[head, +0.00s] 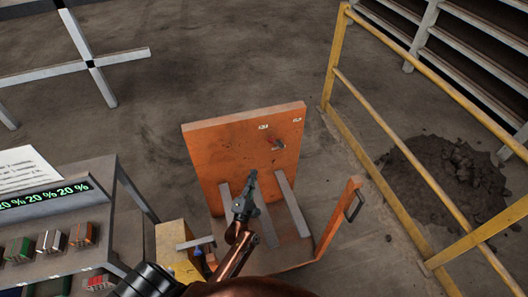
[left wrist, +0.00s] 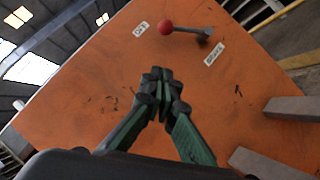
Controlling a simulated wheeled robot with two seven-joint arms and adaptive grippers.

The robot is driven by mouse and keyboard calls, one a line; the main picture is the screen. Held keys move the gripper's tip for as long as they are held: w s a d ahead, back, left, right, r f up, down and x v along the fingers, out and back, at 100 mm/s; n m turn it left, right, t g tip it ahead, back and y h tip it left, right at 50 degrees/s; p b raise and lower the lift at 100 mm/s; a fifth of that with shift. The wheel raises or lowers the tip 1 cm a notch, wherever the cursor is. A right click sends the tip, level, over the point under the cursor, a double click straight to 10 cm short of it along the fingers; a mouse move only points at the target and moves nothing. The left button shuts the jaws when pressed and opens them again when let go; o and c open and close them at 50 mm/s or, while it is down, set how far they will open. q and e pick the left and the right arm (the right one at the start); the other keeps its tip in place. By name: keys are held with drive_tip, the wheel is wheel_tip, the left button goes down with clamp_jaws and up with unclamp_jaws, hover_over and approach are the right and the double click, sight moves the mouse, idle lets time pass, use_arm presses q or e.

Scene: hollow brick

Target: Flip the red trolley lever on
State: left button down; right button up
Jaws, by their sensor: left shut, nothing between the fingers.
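The red lever (head: 278,143) is on the upright orange panel of the trolley (head: 222,146), near its upper right in the head view. In the left wrist view its round red knob (left wrist: 166,28) sits at the end of a short grey shaft, pointing left toward one of two small white labels (left wrist: 140,30). The other label (left wrist: 215,53) lies below the shaft's base; the lettering is too small to read surely. My left gripper (head: 251,178) is in front of the panel, below and left of the lever, apart from it. Its fingertips (left wrist: 160,84) are closed together, empty.
A yellow railing (head: 382,130) runs along the right, with a dark dirt pile (head: 447,175) behind it. A grey table (head: 85,225) with small boxes and a green percent display stands at the left. Grey bars (head: 292,205) stick out from the panel's lower part.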

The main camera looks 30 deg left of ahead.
use_arm(q)
drive_tip(key=d+r+x, duration=0.1)
drive_tip(key=d+x, duration=0.1)
drive_tip(key=x, duration=1)
drive_tip(key=shift+w+d+r, duration=0.15)
drive_tip(key=shift+w, duration=0.5)
